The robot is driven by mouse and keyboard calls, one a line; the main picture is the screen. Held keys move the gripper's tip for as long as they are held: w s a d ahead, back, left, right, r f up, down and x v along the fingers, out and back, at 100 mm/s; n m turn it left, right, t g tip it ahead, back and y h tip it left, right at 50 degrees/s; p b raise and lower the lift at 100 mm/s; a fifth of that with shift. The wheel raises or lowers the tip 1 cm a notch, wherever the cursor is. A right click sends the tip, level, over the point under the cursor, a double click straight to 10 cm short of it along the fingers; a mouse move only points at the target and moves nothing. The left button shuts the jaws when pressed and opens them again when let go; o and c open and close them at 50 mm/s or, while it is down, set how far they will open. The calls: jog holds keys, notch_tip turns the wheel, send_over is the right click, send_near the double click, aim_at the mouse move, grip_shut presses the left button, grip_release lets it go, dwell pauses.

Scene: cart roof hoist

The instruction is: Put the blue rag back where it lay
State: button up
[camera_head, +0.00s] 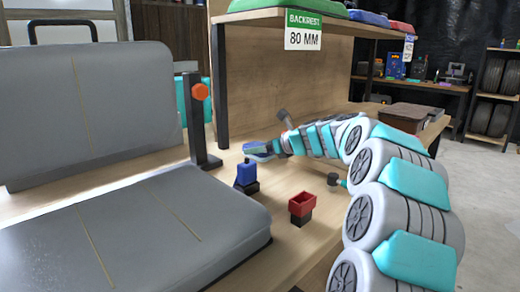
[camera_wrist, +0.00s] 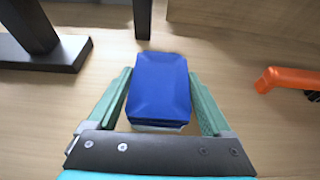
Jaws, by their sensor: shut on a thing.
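The blue rag (camera_wrist: 160,85) is a folded, flat-looking block between the two greenish fingers of my gripper (camera_wrist: 160,98) in the wrist view. My gripper is shut on it. Wooden board shows around and beyond the rag; I cannot tell whether the rag touches it. In the head view my gripper (camera_head: 258,150) is low over the wooden bench, just right of the black post's foot, with a small bit of blue at its tip. Most of the rag is hidden or too small to make out there.
A black post (camera_head: 193,125) with an orange knob stands left of my gripper. A blue block (camera_head: 246,174) on a black base and a red open box (camera_head: 301,205) stand nearer. Grey cushions (camera_head: 130,225) fill the left. A shelf overhangs behind. An orange tool (camera_wrist: 290,78) lies right.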

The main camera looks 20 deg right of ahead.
jog(key=o, duration=1.1)
jog(key=shift+f, duration=0.15)
jog(key=shift+s+d+r, duration=0.15)
jog(key=shift+s+r, duration=0.15)
jog(key=shift+r, duration=0.05)
jog(key=v, duration=1.1)
jog(key=shift+s, duration=0.15)
